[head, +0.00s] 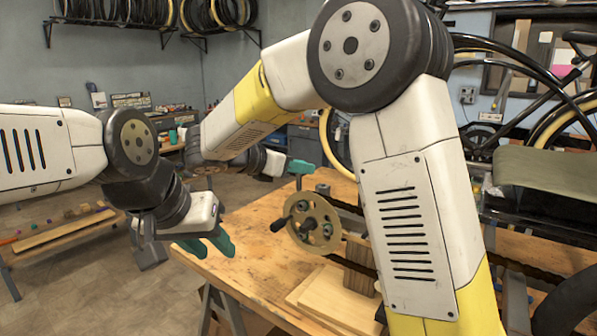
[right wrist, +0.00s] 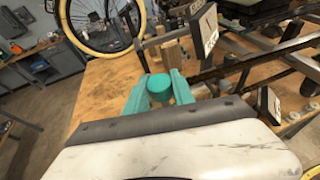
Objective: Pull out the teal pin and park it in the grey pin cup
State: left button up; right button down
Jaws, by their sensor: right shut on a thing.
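The teal pin (right wrist: 159,86) shows in the right wrist view as a round teal head between the two teal fingers of my right gripper (right wrist: 160,90). The gripper is shut on it. In the head view my right gripper (head: 301,168) is above the far part of the workbench, behind a tan disc. The fingers and the pin blend there, and the pin's lower end cannot be made out. My left gripper (head: 208,244) hangs over the bench's left edge, its teal fingers apart and empty. I cannot pick out the grey pin cup for certain.
The tan disc (head: 314,222) with a dark handle stands over the workbench (head: 240,272). Wooden blocks (head: 335,298) lie near the front. Dark frame tubes run along the right. The left part of the bench top is clear. My right arm hides much of the middle.

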jog(key=shift+r, duration=1.35)
